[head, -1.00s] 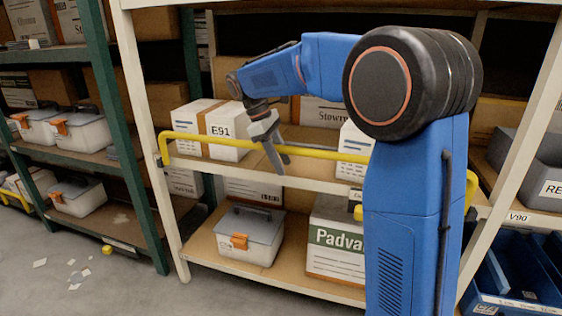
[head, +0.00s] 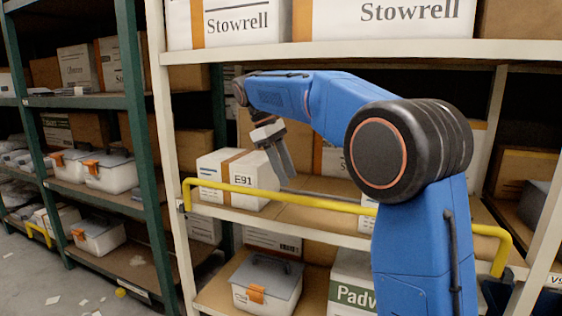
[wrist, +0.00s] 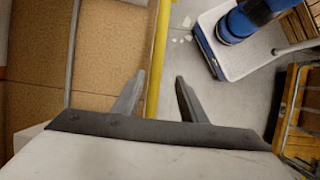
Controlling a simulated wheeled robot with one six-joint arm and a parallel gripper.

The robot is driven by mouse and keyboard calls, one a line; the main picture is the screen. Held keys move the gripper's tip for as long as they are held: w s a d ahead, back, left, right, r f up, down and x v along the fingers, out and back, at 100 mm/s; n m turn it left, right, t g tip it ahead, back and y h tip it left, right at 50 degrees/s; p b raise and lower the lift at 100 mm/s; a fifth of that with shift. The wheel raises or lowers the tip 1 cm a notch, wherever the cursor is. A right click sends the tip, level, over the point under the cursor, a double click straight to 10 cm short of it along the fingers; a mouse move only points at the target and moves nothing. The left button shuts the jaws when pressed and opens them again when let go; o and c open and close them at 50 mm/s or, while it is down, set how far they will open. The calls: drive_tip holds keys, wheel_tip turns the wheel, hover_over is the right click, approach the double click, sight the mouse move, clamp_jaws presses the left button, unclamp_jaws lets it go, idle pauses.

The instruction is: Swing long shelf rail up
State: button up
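The long yellow shelf rail (head: 330,203) runs across the front of the middle shelf, with bent ends at left and right; my arm hides part of it. My gripper (head: 285,177) hangs with its fingers pointing down, just above the left half of the rail. In the wrist view my gripper (wrist: 155,85) is open, with two separate fingers and nothing held. There the rail (wrist: 158,45) passes through the gap between the fingertips, nearer the left finger, and looks to lie beyond the tips. I cannot tell the exact distance.
A white box marked E91 (head: 238,178) stands on the shelf behind the rail, left of my gripper. Stowrell boxes (head: 385,22) fill the shelf above. A clear tote (head: 267,281) sits on the shelf below. A pale upright (head: 172,150) bounds the left. Paper scraps lie on the floor.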

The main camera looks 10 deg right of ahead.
drive_tip(key=shift+v, duration=1.85)
drive_tip(key=s+d+f+m+t+y, duration=0.1)
drive_tip(key=s+d+f+m+t, duration=0.2)
drive_tip(key=s, duration=0.6)
drive_tip(key=s+d+f+m+y, duration=0.1)
drive_tip(key=s+d+f, duration=0.3)
drive_tip(key=s, duration=0.5)
drive_tip(key=s+d+f+m+t+y, duration=0.2)
drive_tip(key=s+f+m, duration=0.4)
drive_tip(key=s+f, duration=1.1)
drive_tip(key=shift+s+d+f+m+t, duration=0.3)
drive_tip(key=shift+s+d+f+t, duration=0.15)
drive_tip(key=shift+s+t, duration=0.55)
